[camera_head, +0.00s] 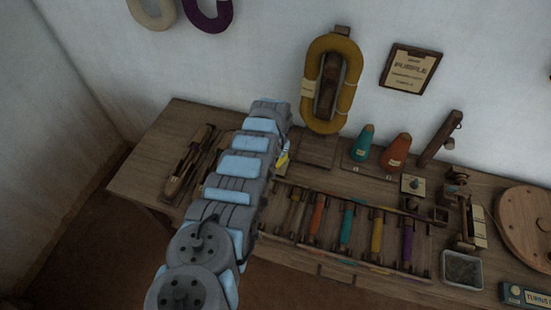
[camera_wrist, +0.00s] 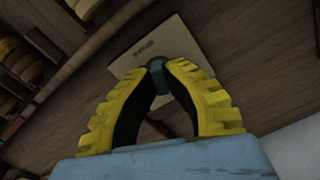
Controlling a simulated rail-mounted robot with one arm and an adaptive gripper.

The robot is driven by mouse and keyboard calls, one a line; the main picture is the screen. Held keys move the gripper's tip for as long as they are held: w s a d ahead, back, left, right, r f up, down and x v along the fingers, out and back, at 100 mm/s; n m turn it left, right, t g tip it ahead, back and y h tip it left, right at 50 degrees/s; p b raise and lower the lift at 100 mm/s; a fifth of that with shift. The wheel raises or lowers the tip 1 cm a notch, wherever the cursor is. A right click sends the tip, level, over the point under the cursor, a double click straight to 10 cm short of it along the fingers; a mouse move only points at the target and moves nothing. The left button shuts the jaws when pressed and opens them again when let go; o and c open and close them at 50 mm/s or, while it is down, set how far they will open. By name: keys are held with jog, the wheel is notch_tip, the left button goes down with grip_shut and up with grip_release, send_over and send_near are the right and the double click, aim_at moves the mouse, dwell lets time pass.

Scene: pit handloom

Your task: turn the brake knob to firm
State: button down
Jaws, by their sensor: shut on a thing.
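In the wrist view, a small dark teal knob (camera_wrist: 158,82) stands on a pale square plate (camera_wrist: 181,43). The plate has a short line of print too blurred to read. My gripper (camera_wrist: 160,66) has its two yellow, ribbed fingers closed in an arch, their tips pressed on the knob's two sides. In the head view, one yellow finger of my gripper (camera_head: 283,159) shows beside my arm, low over the bench. My arm hides the held knob and its plate there. I cannot tell the knob's setting.
The bench (camera_head: 160,139) has a rack (camera_head: 330,259) of coloured bobbins right of my arm and wooden shuttles (camera_head: 184,171) to its left. A yellow yarn hank (camera_head: 321,126) and two cones, teal (camera_head: 363,143) and orange (camera_head: 396,151), stand behind. Another knobbed plate (camera_head: 405,187) lies further right.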

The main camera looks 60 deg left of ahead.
jog(key=m, duration=0.3)
jog(key=shift+m, duration=0.4)
jog(key=shift+f+m+p, duration=0.1)
jog(key=shift+m+p, duration=0.2)
jog(key=shift+m, duration=1.6)
jog(key=c, duration=1.1)
grip_release()
jog(key=shift+c, duration=0.2)
